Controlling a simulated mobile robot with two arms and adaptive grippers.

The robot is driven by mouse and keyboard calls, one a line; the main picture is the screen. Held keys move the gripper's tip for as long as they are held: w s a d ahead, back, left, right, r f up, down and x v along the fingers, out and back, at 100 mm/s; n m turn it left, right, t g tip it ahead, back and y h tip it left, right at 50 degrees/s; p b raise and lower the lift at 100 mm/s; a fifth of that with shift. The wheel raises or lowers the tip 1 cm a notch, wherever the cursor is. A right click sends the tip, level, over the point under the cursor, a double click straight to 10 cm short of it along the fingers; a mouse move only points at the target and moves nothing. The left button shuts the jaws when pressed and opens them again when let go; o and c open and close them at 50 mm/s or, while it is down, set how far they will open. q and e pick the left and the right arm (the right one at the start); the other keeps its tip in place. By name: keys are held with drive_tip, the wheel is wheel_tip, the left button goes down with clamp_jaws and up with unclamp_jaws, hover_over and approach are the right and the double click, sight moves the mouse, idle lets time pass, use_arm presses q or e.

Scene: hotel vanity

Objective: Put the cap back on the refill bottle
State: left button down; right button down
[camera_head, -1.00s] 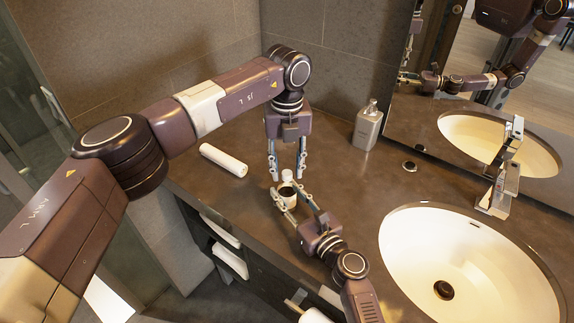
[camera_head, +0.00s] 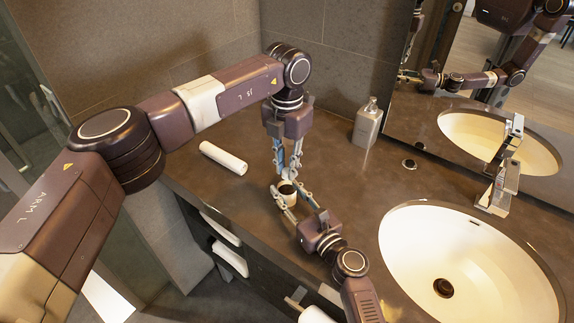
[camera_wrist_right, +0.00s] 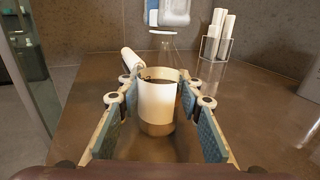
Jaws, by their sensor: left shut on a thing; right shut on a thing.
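My right gripper (camera_wrist_right: 160,110) is shut around a white cylinder with a brownish base, which I take for the refill bottle (camera_wrist_right: 157,98). It stands upright on the counter; in the head view its top (camera_head: 287,187) looks dark and uncapped. My left gripper (camera_head: 288,170) is just above and behind it, pointing down, its fingers close together. In the right wrist view, a thin white edge (camera_wrist_right: 162,32) shows below the left gripper's blue pads (camera_wrist_right: 174,12); it looks like the cap, apart from the bottle. The fingers hide most of it. A faint clear cone-like outline shows behind the bottle.
A rolled white towel (camera_head: 223,158) lies left of the grippers. A soap dispenser (camera_head: 367,123) stands behind right, by the mirror. The sink (camera_head: 400,245) is at the right. The right wrist view shows a rack of rolled towels (camera_wrist_right: 217,42). The counter's front edge is close.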

use_arm(q)
drive_tip(key=m, duration=0.3)
drive_tip(key=c, duration=1.7)
unclamp_jaws()
wheel_tip(320, 180, up, 12)
drive_tip(key=shift+r, duration=0.1)
use_arm(e)
drive_tip(key=c, duration=1.3)
unclamp_jaws()
drive_tip(key=shift+o, duration=0.2)
